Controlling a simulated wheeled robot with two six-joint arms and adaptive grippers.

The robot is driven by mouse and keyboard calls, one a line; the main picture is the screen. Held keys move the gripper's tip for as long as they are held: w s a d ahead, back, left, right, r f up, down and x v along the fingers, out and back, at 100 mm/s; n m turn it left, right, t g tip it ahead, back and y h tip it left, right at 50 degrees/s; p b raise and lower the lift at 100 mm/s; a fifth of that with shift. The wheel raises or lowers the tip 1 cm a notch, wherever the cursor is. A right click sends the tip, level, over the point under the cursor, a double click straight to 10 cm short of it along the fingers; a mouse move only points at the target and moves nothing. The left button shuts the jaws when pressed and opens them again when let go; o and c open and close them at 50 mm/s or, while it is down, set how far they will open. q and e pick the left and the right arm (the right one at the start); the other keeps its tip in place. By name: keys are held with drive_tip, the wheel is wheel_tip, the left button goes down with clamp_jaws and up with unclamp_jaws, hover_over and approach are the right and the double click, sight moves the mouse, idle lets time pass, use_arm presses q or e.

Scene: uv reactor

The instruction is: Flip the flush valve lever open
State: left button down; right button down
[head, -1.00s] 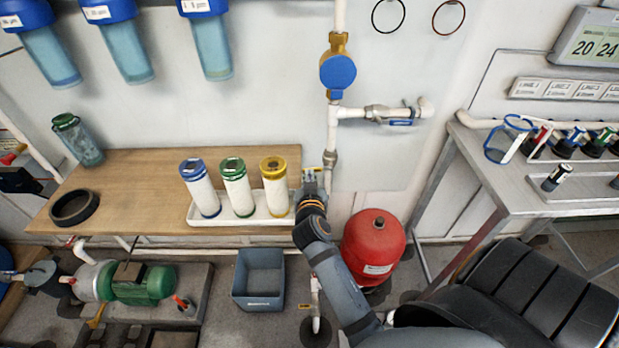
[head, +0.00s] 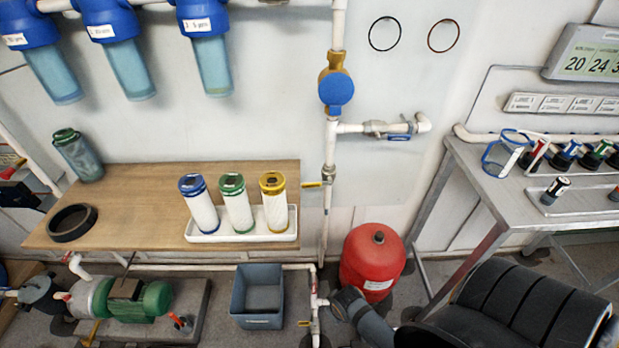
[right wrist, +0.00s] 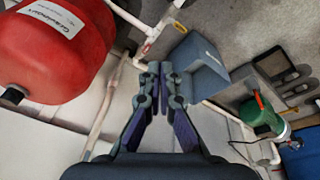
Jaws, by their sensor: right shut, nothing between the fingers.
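Several valve levers show in the head view, and I cannot tell which is the flush valve's. A blue lever (head: 398,138) is on the side branch of the white standpipe. A yellow lever (head: 312,184) points left from the standpipe at the bench's right end. Another yellow lever (head: 304,323) is low, beside the lower white pipe. My right gripper (right wrist: 161,66) is shut and empty in the right wrist view, with white pipes and the grey bin beyond its tips. My left gripper is not in view.
A red tank (head: 372,262) stands close to my right arm. A grey bin (head: 257,298) and green pump (head: 135,300) are on the floor. The wooden bench (head: 140,190) holds a tray of three filters. A metal table (head: 480,180) is at right.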

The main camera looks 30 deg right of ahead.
drive_tip(key=s+d+f+g, duration=0.1)
drive_tip(key=s+f, duration=1.9)
drive_tip(key=f, duration=0.1)
drive_tip(key=shift+s+d, duration=0.3)
drive_tip(key=shift+d, duration=0.05)
